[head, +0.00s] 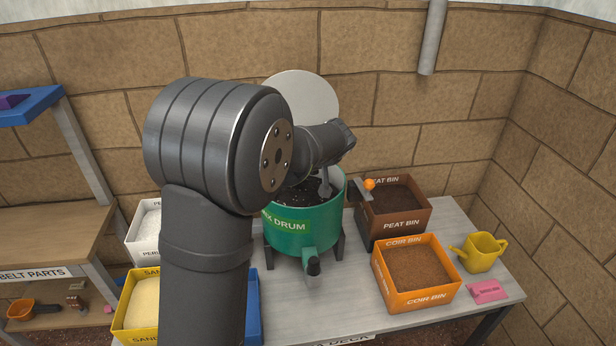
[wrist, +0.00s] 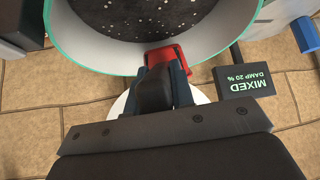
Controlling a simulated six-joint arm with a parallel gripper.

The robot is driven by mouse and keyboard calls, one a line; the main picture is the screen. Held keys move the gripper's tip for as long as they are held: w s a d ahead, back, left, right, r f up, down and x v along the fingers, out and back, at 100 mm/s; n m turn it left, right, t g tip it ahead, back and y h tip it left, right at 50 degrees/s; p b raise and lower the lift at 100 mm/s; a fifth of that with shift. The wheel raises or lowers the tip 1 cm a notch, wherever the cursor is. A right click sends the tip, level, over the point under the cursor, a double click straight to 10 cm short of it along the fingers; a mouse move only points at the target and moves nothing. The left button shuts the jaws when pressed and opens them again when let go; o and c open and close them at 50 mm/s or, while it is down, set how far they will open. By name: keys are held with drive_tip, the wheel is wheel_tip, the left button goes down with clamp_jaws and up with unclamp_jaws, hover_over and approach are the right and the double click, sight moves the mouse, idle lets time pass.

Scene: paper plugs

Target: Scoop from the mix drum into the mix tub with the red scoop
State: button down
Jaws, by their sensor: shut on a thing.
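The mix drum (head: 318,222) is a green round vessel on dark legs, with dark, white-flecked mix inside. Its rim and mix also fill the top of the wrist view (wrist: 105,66). My gripper (wrist: 165,78) is shut on the red scoop (wrist: 167,56), which shows as a small red piece between the fingertips, at the drum's near inner wall. Whether the scoop holds any mix cannot be seen. In the head view my arm hides the scoop. A blue container (head: 253,305), perhaps the mix tub, is mostly hidden behind my arm.
A round pale lid (head: 303,95) stands up behind the drum. The peat bin (head: 402,224) and coir bin (head: 425,298) stand to its right, with a yellow watering can (head: 482,253) beyond. A yellow sand bin (head: 130,325) is at left. A dark sign (wrist: 245,88) reads MIXED, DAMP 20 %.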

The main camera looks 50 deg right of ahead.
wheel_tip(320, 180, up, 4)
drive_tip(key=shift+s+f, duration=0.1)
drive_tip(key=shift+f, duration=0.05)
drive_tip(key=shift+s+a+f+t+h, duration=0.1)
drive_tip(key=shift+s+a+t+h, duration=0.3)
drive_tip(key=shift+s+t+h, duration=0.45)
drive_tip(key=shift+s+a+f+t+h, duration=0.1)
drive_tip(key=shift+s+a+t+h, duration=0.4)
drive_tip(key=shift+t, duration=0.75)
drive_tip(key=shift+s+d, duration=0.1)
